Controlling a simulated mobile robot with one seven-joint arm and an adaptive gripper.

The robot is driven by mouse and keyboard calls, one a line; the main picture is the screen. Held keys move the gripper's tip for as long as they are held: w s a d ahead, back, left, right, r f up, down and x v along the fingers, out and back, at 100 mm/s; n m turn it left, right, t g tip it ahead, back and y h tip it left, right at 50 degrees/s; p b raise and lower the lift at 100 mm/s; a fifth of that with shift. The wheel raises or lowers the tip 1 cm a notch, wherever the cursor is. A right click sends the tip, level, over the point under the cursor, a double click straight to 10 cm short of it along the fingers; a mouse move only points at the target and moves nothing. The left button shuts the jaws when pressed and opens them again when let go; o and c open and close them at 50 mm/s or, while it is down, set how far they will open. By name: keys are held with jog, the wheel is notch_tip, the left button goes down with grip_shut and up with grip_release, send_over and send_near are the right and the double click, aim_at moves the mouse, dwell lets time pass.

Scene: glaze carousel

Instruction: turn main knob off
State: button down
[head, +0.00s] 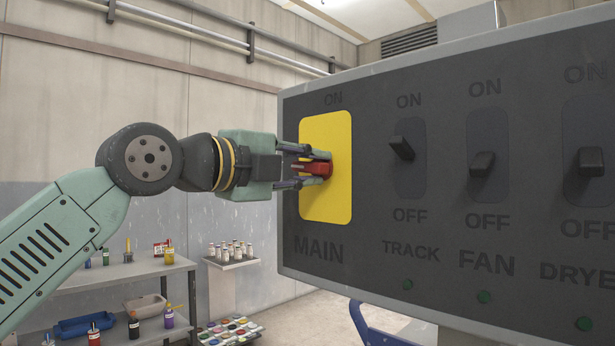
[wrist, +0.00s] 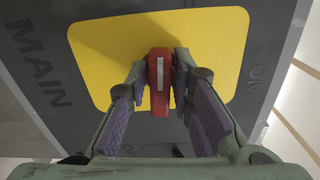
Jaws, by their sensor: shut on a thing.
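The main knob is a red block (head: 318,168) on a yellow plate (head: 325,205) at the left end of the dark control panel. "ON" is printed above the plate and "MAIN" below it. In the wrist view the red knob (wrist: 159,78) shows a white line along its face, running across the MAIN-to-ON direction. My gripper (head: 318,169) faces the plate, with its fingers shut on the knob. In the wrist view one finger of my gripper (wrist: 160,75) lies on each side of the knob. Part of the knob is hidden by the fingers in the head view.
The panel (head: 450,240) also carries a TRACK switch (head: 402,148), a FAN switch (head: 482,163) and a dryer switch (head: 590,162), with green lights below. Shelves with paint bottles (head: 125,270) and a small bottle stand (head: 232,263) are lower left. Open air surrounds my arm.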

jog(key=shift+n, duration=0.6)
jog(key=c, duration=1.6)
grip_release()
jog(key=v, duration=1.2)
